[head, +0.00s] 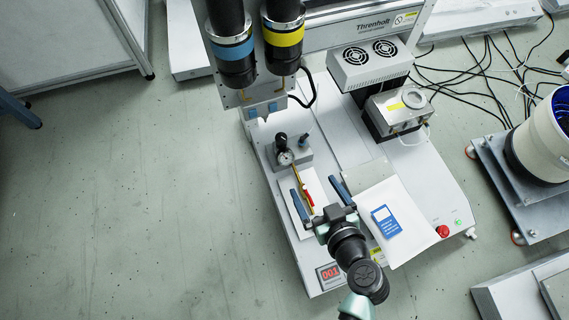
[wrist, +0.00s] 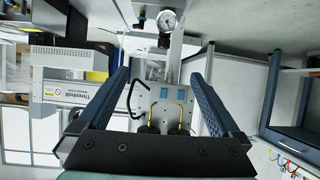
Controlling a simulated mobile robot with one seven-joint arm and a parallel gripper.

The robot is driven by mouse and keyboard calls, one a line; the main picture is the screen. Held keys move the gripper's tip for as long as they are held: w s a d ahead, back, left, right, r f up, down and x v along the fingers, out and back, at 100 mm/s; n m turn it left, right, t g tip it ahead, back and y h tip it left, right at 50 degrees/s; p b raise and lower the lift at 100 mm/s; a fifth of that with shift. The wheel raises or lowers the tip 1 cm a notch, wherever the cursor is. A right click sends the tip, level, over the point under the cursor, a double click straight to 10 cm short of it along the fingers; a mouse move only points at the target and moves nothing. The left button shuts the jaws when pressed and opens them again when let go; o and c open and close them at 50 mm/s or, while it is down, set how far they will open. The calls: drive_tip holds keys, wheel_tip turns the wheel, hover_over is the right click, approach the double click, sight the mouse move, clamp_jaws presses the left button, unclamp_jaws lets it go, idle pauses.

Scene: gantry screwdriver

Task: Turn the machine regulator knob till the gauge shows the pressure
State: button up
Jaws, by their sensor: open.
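The round white gauge (head: 286,158) sits on a grey block on the machine's deck. The black regulator knob (head: 281,141) is just behind it. In the wrist view the gauge (wrist: 168,19) is at the top, with the dark knob (wrist: 164,41) just below it. The gauge reading is too small to tell. My gripper (head: 313,184) is open, its two blue fingers spread over the deck in front of the gauge, apart from the knob. The fingers also show in the wrist view (wrist: 158,76), with nothing held between them.
A brass rod with a red tip (head: 305,191) lies near the fingers. Blue- and yellow-banded cylinders (head: 232,52) hang behind the knob. A fan box (head: 370,63), a metal unit (head: 397,110), a blue-labelled sheet (head: 386,220) and a red button (head: 443,231) are to the right. Floor at left is clear.

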drive_tip(key=w+a+f+b, duration=0.3)
drive_tip(key=w+f, duration=0.3)
drive_tip(key=f, duration=0.3)
drive_tip(key=shift+w+a+b, duration=0.15)
drive_tip(key=shift+a+b, duration=0.15)
drive_tip(key=shift+b, duration=0.15)
